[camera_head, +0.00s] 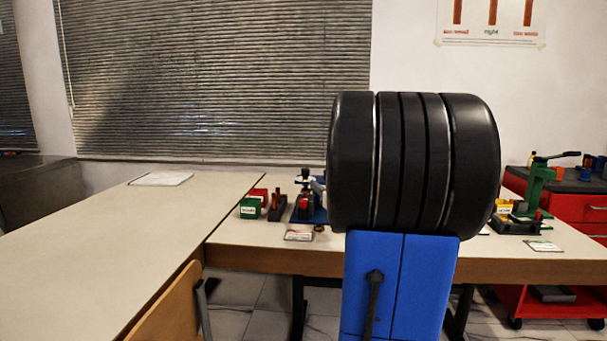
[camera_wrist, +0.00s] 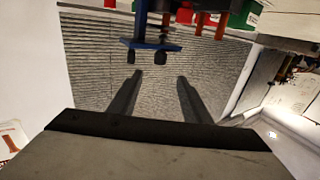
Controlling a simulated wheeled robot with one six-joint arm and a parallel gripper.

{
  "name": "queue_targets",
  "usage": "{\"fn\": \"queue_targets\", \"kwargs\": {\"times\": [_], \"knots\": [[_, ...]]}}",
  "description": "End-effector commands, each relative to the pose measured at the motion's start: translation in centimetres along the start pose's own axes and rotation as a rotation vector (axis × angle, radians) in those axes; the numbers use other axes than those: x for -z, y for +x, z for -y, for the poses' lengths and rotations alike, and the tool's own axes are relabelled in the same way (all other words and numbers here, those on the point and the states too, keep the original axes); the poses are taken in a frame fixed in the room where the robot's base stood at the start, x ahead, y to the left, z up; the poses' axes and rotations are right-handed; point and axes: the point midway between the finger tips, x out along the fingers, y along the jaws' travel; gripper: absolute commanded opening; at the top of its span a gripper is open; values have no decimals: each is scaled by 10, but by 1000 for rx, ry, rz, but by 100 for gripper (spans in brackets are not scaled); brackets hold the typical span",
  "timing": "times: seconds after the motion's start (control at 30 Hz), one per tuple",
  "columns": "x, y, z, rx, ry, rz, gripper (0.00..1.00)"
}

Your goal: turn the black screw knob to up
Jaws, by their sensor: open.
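A small gauge rig (camera_head: 306,200) with a blue base and dark and light parts stands on the far table in the head view. My arm hides its right side. The black screw knob is too small to pick out there, and its pointing direction cannot be read. In the wrist view a blue fixture (camera_wrist: 150,45) appears at the top, with two small black ends on it. I cannot tell whether either is the knob. My gripper (camera_wrist: 160,80) is open and empty, its two dark fingers apart below the fixture in the picture. The head view does not show the fingers.
Green and red boxes (camera_head: 252,207) stand left of the rig. A small card (camera_head: 298,236) lies in front. A long pale table (camera_head: 120,225) fills the left. A green press (camera_head: 538,185) and red cabinet (camera_head: 572,213) stand at right. A wooden chair back (camera_head: 165,310) is near the left table.

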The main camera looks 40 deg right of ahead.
Motion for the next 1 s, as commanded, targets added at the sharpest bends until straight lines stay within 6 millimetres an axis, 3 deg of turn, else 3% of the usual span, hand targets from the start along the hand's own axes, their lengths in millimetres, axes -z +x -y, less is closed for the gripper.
{"fn": "queue_targets", "kwargs": {"times": [0.7,1.0], "knots": [[-1,121,1,1,-1,3,44],[0,159,1,1,0,1,44]]}}
